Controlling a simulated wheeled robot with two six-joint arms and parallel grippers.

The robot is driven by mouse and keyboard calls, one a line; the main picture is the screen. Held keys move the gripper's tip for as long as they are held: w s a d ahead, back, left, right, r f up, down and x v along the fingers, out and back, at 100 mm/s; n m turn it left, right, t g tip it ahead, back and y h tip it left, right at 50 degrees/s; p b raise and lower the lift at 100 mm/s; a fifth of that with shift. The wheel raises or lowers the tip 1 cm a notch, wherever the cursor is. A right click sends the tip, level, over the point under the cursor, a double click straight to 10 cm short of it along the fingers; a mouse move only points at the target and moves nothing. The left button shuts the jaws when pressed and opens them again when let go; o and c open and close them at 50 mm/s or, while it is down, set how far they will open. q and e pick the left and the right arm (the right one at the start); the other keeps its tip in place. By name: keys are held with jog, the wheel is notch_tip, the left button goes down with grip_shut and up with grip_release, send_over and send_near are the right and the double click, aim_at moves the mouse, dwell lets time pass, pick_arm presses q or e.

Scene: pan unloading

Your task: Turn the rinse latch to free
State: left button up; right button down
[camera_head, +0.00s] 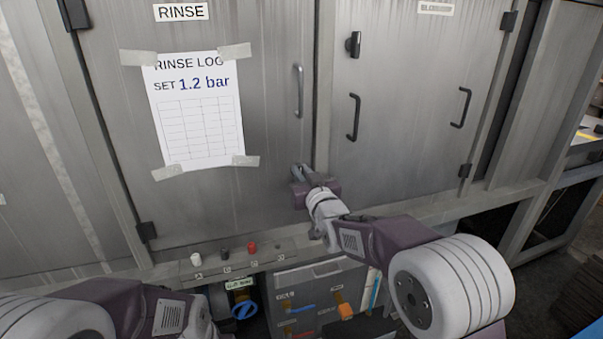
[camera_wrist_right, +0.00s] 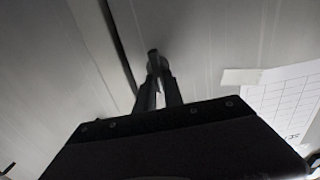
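The rinse door (camera_head: 265,130) is the large grey metal door under the RINSE label (camera_head: 181,12), and it looks closed. My right gripper (camera_head: 299,170) is at the lower right of this door, next to the door's right edge. In the right wrist view its two dark fingers (camera_wrist_right: 160,82) stand close together with a narrow gap. A small dark piece, seemingly the rinse latch (camera_wrist_right: 153,56), sits at their tips, and they look shut on it. The gripper hides the latch in the head view, so its turn angle cannot be read. My left gripper cannot be made out.
A vertical handle (camera_head: 299,90) is above my right gripper. The neighbouring door has a black latch (camera_head: 353,44) and handles (camera_head: 354,117) (camera_head: 461,107). A paper rinse log (camera_head: 197,110) is taped up. Below are a ledge with knobs (camera_head: 252,247) and a blue valve (camera_head: 244,310).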

dwell(0.3)
jog(key=m+b, duration=0.1)
jog(key=m, duration=0.5)
jog(key=d+f+m+b, duration=0.1)
jog(key=m, duration=0.5)
jog(key=m+b, duration=0.1)
jog(key=m, duration=0.4)
jog(key=shift+w+d+f+m, duration=0.25)
jog(key=shift+m, duration=0.15)
dwell(0.4)
jog(key=c, duration=1.4)
grip_release()
jog(key=shift+c, duration=0.2)
